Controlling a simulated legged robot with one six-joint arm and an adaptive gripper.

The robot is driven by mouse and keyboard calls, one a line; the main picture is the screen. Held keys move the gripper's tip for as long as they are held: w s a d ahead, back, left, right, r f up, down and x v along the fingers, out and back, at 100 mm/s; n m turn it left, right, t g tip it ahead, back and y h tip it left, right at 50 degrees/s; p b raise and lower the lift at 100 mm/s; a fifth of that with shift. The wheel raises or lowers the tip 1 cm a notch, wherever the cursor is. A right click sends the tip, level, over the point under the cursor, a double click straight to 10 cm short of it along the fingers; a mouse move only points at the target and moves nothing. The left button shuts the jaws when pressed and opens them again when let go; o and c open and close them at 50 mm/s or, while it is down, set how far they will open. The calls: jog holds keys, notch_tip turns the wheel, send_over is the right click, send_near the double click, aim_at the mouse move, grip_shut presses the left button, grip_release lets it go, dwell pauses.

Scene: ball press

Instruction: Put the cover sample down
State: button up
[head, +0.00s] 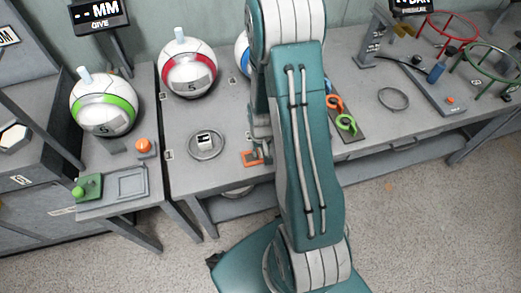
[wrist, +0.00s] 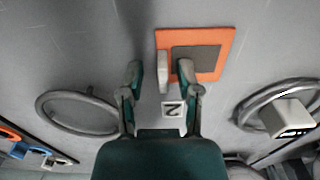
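The likely cover sample is a flat square (wrist: 222,62) with an orange border and a dark grey middle. It lies on the grey table in the wrist view; its orange edge also shows in the head view (head: 250,158), partly hidden by my arm. A white upright tab (wrist: 162,72) stands at its left edge. My gripper (wrist: 159,73) is open, its fingers apart with the tab between them and gaps showing on both sides. The right finger overlaps the square in the picture. I cannot tell whether it touches. A small white tag marked 2 (wrist: 173,112) lies below the tab.
Grey rings lie on the table: an empty one (wrist: 78,112) and one around a white block (wrist: 287,117). Balls with a red band (head: 188,70) and a green band (head: 104,104) stand at the left. Orange and green hooks (head: 345,125) lie right of my arm.

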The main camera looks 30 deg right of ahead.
jog(key=shift+r, duration=0.1)
jog(key=s+a+r+n+t, duration=0.1)
jog(key=a+r, duration=0.2)
jog(key=r, duration=1)
jog(key=s+a+r+t, duration=0.2)
jog(key=a+r, duration=0.1)
jog(key=r, duration=1)
jog(key=s+a+r+n+t, duration=0.2)
jog(key=s+a+r, duration=0.4)
jog(key=s+r, duration=0.3)
jog(key=shift+s+a+r+t, duration=0.15)
jog(key=shift+s+a+t, duration=0.05)
jog(key=shift+s+t, duration=0.1)
